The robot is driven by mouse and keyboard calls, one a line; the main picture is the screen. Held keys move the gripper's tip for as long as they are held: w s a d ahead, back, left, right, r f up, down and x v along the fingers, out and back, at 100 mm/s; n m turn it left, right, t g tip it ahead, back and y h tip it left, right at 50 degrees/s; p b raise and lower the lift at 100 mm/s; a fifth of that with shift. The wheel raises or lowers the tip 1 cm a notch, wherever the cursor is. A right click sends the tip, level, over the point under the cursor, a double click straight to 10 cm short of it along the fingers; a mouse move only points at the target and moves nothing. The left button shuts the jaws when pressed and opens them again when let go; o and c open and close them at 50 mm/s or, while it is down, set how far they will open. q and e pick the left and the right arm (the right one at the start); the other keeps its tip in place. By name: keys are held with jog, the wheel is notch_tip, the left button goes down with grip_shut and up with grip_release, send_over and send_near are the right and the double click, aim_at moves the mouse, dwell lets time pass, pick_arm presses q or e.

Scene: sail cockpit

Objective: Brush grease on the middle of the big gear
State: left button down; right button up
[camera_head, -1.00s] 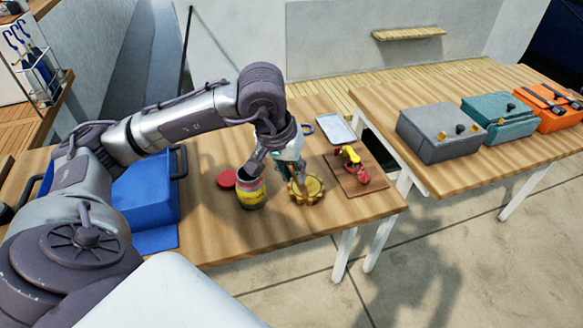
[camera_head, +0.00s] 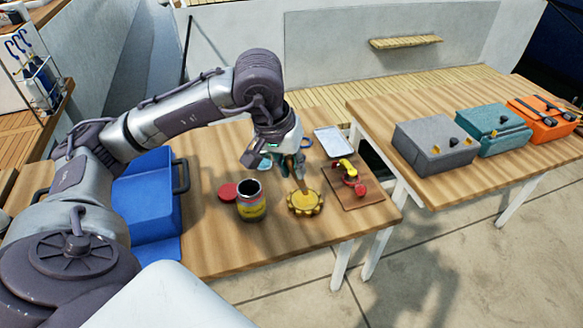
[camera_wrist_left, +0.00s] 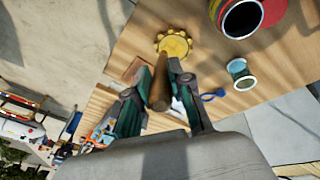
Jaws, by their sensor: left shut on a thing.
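The big gear (camera_head: 305,205) is yellow and toothed and lies flat on the wooden table; it also shows in the left wrist view (camera_wrist_left: 174,43). My left gripper (camera_head: 290,164) is above and behind it, shut on a brush (camera_head: 299,184) with a brown wooden handle. In the left wrist view, the handle (camera_wrist_left: 160,85) sits between the two fingers (camera_wrist_left: 158,104). The brush points down at the gear's middle; whether its tip touches is too small to tell. An open yellow tin (camera_head: 252,206) with a dark inside stands left of the gear. My right gripper is out of view.
A red lid (camera_head: 228,191) lies behind the tin. A small glass jar (camera_wrist_left: 240,72) stands near the gripper. Right of the gear is a brown board (camera_head: 362,190) with red and yellow parts. A blue box (camera_head: 148,205) is at left.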

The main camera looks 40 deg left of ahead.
pick_arm(q)
jog(key=shift+r+p, duration=0.65)
jog(key=shift+r, duration=0.8)
